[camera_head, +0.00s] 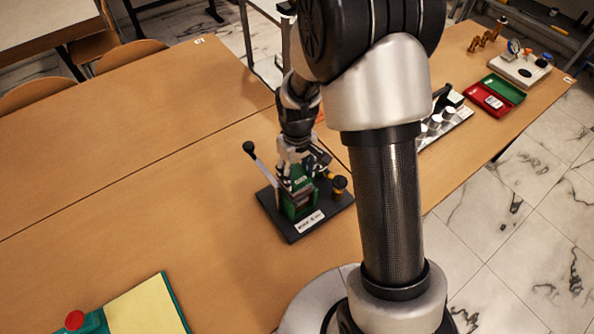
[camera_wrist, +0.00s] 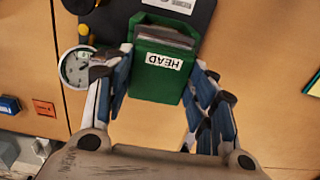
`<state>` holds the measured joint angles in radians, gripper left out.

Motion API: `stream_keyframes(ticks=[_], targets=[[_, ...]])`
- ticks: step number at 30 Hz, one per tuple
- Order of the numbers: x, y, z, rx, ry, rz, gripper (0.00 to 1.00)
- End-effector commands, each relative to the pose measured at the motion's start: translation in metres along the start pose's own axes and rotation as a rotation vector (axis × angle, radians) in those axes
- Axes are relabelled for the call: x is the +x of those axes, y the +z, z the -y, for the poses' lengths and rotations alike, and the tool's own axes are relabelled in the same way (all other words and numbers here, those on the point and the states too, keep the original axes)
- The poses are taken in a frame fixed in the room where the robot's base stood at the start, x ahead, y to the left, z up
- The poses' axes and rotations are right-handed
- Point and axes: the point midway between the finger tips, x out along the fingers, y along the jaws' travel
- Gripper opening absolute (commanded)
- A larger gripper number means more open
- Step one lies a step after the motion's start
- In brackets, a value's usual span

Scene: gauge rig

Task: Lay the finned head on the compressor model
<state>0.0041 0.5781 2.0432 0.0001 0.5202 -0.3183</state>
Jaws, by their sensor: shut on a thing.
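The finned head (camera_wrist: 160,85) is a green block with a white "HEAD" label, upside down in the wrist view. Greyish layers show at its far end. My gripper (camera_wrist: 160,100) has its fingers on both sides of it. In the head view my gripper (camera_head: 297,155) points down over the compressor model (camera_head: 292,208), a green body on a black base plate with a white label. The head (camera_head: 300,182) shows between the fingers just above that body. The arm and fingers hide part of the joint, so I cannot tell whether the two touch.
A black-knobbed lever (camera_head: 262,165) rises on the model's left. A brass-coloured part with a black top (camera_head: 339,188) stands on its right. A round gauge (camera_wrist: 75,68) is close beside my finger in the wrist view. The table (camera_head: 140,190) to the left is clear.

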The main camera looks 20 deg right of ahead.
Motion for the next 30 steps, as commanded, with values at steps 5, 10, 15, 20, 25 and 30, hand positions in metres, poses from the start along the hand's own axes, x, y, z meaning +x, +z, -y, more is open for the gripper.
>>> stream_keyframes(ticks=[5, 10, 15, 20, 25, 30], targets=[[0.0043, -0.0001, 0.0, 0.0, 0.0, 0.0, 0.22], [0.0077, -0.0001, 0.0, 0.0, 0.0, 0.0, 0.22], [0.0079, -0.0001, 0.0, 0.0, 0.0, 0.0, 0.59], [0.0078, -0.0001, 0.0, 0.0, 0.0, 0.0, 0.69], [0.0077, -0.0003, -0.0001, 0.0, 0.0, -0.001, 0.75], [0.0076, -0.0006, -0.0002, -0.001, 0.001, -0.002, 0.75]])
